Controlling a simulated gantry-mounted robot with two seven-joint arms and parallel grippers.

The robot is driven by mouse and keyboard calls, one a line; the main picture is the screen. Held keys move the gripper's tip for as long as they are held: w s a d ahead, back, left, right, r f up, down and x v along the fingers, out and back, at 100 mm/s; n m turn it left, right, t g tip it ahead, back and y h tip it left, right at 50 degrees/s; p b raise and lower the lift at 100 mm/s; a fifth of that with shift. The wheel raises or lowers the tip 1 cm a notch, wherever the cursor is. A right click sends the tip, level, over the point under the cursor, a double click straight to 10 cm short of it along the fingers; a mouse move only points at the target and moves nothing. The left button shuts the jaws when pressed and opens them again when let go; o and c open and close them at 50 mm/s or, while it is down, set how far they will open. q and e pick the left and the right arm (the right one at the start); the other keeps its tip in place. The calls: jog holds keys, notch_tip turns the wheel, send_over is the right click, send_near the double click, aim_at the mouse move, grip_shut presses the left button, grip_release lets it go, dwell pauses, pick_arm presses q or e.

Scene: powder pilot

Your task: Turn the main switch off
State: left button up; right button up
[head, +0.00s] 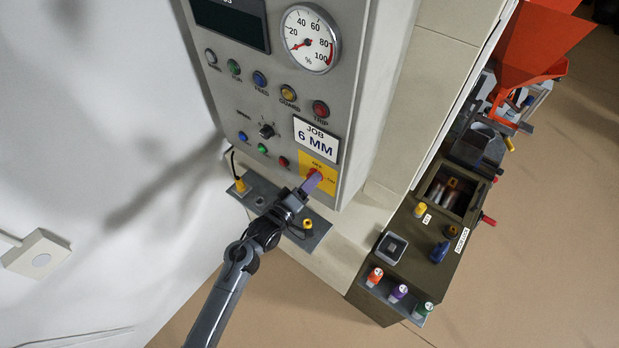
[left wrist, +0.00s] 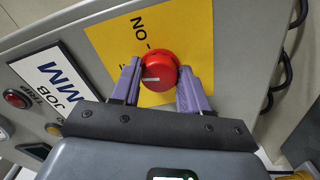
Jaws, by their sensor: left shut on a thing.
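The main switch is a red round knob (head: 315,175) on a yellow plate (head: 320,160) at the lower right of the grey panel. The plate has OFF above the knob and ON to its right. My left gripper (head: 309,185) reaches up from below and has its purple fingers at the knob. In the left wrist view, the fingers (left wrist: 158,88) are shut on the sides of the red knob (left wrist: 159,68). The knob's white mark points left in that view. ON shows on the yellow plate (left wrist: 110,42); the other label is mostly hidden by a finger.
A JOB 6 MM card (head: 317,139) sits just above the plate. Lamps, buttons, a black selector (head: 266,131) and a dial gauge (head: 311,38) are higher on the panel. A grey ledge (head: 318,226) lies below it. A dark bench (head: 377,283) stands to the right.

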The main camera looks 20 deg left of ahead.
pick_arm(q)
jog(key=shift+r+n+p, duration=0.15)
jog(key=shift+n+p, duration=0.65)
jog(key=shift+n, duration=0.5)
pick_arm(e)
jog(key=shift+r, duration=1.1)
jog(key=shift+a+r, duration=0.1)
jog(key=shift+a, duration=0.05)
pick_arm(q)
jog(key=o, duration=1)
jog(key=shift+o, duration=0.2)
jog(key=b+v, duration=0.1)
jog(key=v, duration=0.9)
jog(key=shift+s+b, duration=0.35)
jog(key=shift+s, duration=0.05)
pick_arm(e)
jog(key=shift+f, duration=0.95)
pick_arm(q)
jog(key=shift+a, duration=0.1)
